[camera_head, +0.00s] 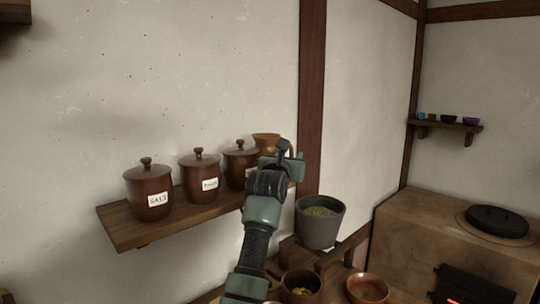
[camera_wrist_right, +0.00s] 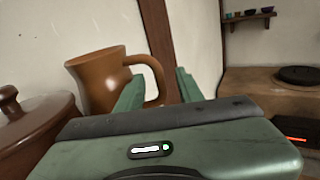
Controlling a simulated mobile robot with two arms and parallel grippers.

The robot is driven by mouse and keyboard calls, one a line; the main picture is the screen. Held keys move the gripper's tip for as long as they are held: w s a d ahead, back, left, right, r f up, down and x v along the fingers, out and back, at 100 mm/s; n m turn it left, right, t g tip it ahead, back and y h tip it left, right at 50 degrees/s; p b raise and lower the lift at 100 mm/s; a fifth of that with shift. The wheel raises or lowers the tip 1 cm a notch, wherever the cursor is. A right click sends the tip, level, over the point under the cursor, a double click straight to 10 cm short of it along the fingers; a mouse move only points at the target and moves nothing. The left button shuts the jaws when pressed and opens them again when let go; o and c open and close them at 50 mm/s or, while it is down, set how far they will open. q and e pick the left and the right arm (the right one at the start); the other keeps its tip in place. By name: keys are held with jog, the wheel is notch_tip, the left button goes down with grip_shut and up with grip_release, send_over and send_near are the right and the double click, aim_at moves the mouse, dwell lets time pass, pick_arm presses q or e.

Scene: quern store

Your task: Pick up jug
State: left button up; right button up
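The jug (camera_head: 266,140) is orange-brown and stands upright at the right end of the wall shelf, partly hidden by my right gripper (camera_head: 288,155). In the right wrist view, the jug (camera_wrist_right: 98,78) shows its rim, body and a loop handle (camera_wrist_right: 156,75) on its right side. My right gripper (camera_wrist_right: 160,88) is open there, one finger on each side of the handle in the picture. A gap shows between the right finger and the handle; whether the left finger touches the jug is unclear. My left gripper is not in view.
Lidded brown jars, one a salt jar (camera_head: 150,193), line the shelf (camera_head: 125,228) left of the jug. The nearest jar (camera_head: 238,166) is close beside it. A dark wooden post (camera_head: 312,90) stands behind. A grey pot (camera_head: 320,226) and bowls (camera_head: 368,290) are lower right.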

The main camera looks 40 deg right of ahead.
jog(key=shift+x, duration=1.05)
jog(key=shift+c, duration=0.4)
grip_shut()
